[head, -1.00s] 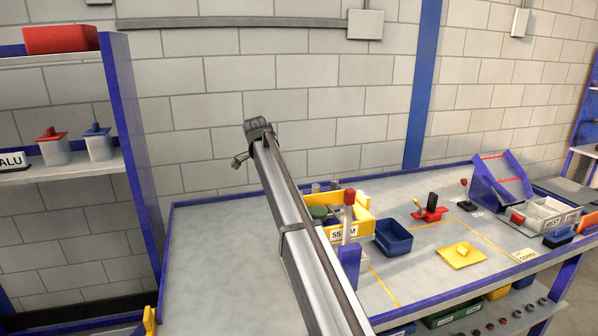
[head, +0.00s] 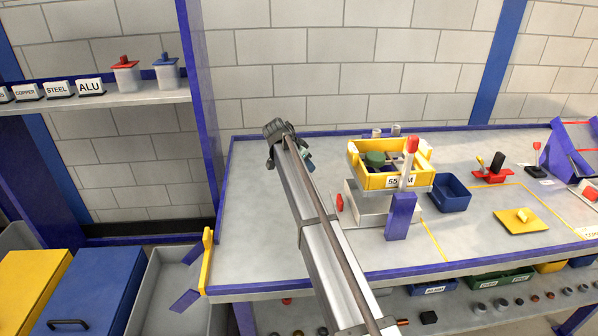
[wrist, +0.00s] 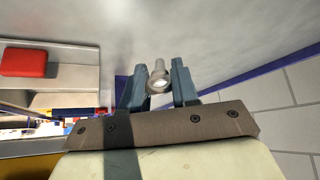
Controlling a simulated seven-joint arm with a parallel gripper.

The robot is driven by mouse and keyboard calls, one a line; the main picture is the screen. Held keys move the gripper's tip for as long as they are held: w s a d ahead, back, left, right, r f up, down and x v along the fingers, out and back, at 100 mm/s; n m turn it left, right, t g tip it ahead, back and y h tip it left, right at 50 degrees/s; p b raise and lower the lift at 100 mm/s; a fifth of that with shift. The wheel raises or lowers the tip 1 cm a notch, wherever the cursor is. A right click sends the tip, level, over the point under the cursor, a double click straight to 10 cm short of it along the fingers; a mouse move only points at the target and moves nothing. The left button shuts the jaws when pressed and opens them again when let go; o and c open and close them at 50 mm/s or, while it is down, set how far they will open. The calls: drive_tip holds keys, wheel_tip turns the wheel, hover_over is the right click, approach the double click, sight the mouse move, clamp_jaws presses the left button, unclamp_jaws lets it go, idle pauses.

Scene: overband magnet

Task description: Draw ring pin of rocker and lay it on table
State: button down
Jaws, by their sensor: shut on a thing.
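My gripper (head: 305,163) is over the back left part of the table (head: 270,220), left of the yellow crate. In the wrist view its two blue-grey fingers (wrist: 157,70) are shut on a small grey metal cylinder with a bright end, which looks like the ring pin (wrist: 158,78). A ring on it cannot be made out. In the head view the pin is too small to tell from the fingers. A blue post (head: 401,218) with a pale lever and red knob stands in front of the crate; I cannot tell whether this is the rocker.
The yellow crate (head: 372,182) sits above a grey stand. Right of it are a blue bin (head: 450,193), a red-black device (head: 492,170) and a yellow plate (head: 518,222). The table's left part is clear. A shelf upright (head: 199,110) stands at the left.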

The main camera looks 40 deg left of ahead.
drive_tip(key=w+a+r+n+t, duration=0.1)
drive_tip(key=w+a+r+n+t+y, duration=0.1)
drive_tip(key=shift+w+a+t, duration=0.1)
drive_tip(key=shift+w+t, duration=0.2)
drive_tip(key=shift+f, duration=3.25)
drive_tip(key=c, duration=0.8)
unclamp_jaws()
